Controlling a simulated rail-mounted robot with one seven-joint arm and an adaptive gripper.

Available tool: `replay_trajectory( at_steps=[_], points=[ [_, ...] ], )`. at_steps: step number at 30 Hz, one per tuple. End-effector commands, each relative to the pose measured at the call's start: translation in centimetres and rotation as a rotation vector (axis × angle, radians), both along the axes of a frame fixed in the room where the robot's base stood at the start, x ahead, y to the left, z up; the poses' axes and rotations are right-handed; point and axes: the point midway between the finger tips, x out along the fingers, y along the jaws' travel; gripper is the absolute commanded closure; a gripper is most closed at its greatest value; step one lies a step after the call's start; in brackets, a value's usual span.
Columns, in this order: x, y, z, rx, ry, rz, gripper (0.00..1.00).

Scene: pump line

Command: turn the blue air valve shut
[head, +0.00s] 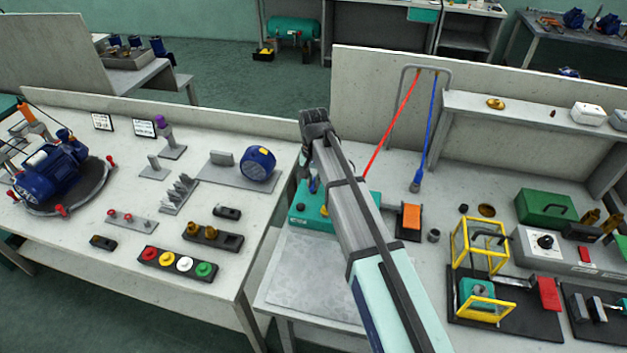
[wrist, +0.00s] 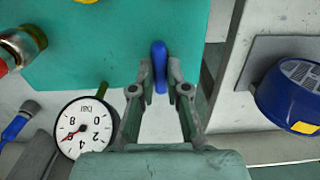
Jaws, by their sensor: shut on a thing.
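The blue air valve handle (wrist: 160,62) shows in the wrist view as a narrow upright lever against a teal unit (wrist: 110,45). My gripper (wrist: 160,78) has one finger on each side of the handle and is shut on it. The handle's long side runs up and down in the wrist picture. In the head view the teal unit (head: 300,216) is partly covered by my arm, and the grip on the handle is not clear there. A round white pressure gauge (wrist: 85,128) sits left of my fingers in the wrist view.
A blue motor (head: 258,163) on a grey plate stands on the left bench. Red and blue hoses hang from a frame (head: 450,80) behind my arm. An orange-topped block (head: 411,217) and a yellow cage (head: 480,245) stand to the right. A bare grey plate (head: 310,275) lies in front.

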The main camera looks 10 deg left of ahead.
Motion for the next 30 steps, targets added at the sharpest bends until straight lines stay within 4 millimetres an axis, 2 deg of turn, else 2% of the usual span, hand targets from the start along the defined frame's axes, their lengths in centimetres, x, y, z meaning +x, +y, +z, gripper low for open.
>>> replay_trajectory(
  at_steps=[3, 4, 6, 15, 20, 23, 30],
  points=[
    [0.0, 0.0, 0.0, 0.000, 0.000, -0.002, 1.00],
    [0.0, 0.0, 0.0, 0.000, 0.000, -0.002, 0.82],
    [0.0, 0.0, 0.0, 0.000, 0.000, -0.002, 0.60],
    [0.0, 0.0, 0.0, 0.000, 0.000, -0.001, 0.60],
    [0.1, 0.0, 1.0, 0.001, -0.001, 0.000, 0.60],
    [0.1, 0.0, 2.3, 0.001, -0.002, 0.000, 0.60],
    [0.1, 0.0, 6.9, 0.001, -0.002, -0.001, 0.60]
  ],
)
